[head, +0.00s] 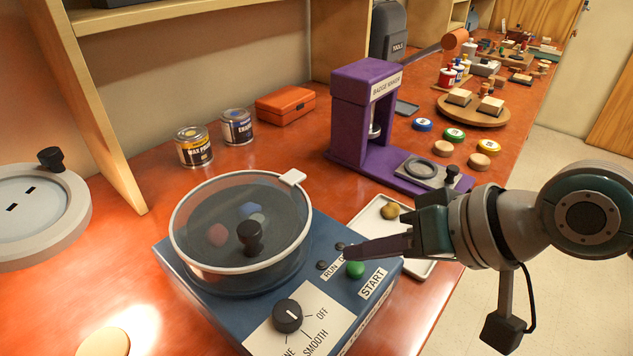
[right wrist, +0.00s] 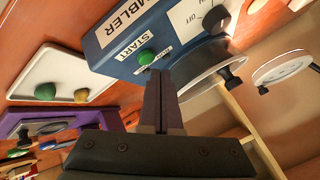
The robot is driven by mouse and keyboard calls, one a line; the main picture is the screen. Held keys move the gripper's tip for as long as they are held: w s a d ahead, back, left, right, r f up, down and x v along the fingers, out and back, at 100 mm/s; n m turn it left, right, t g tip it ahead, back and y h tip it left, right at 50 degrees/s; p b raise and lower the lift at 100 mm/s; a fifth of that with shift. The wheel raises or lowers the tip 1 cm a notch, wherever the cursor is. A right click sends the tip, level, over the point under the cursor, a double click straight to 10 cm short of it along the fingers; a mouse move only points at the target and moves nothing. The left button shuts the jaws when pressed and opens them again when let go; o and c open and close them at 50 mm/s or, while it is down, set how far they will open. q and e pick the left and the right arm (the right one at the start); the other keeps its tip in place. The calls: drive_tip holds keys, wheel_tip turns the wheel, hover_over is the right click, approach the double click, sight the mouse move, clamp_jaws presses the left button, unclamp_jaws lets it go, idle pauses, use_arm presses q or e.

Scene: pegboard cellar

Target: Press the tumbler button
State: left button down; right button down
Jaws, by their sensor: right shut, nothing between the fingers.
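The tumbler (head: 200,292) is a blue box with a round, clear-lidded drum (head: 242,225) holding several coloured stones. Its green button (head: 355,269) sits beside the START label on the right of the top. The black dial (head: 288,315) points away from me, between its printed settings. My right gripper (head: 350,252) is shut and empty, its fingertips just above and behind the button in the head view. In the right wrist view, the fingertips (right wrist: 158,74) lie close to the green button (right wrist: 146,57); I cannot tell if they touch. My left gripper is not in view.
A white tray (right wrist: 62,67) with a green stone (right wrist: 45,91) and a yellow stone (right wrist: 81,96) lies beside the tumbler. A purple badge maker (head: 350,115) stands behind it. Two paint cans (head: 194,146) and an orange box (head: 285,105) stand by the wall.

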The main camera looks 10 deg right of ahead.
drive_tip(key=shift+f, duration=0.4)
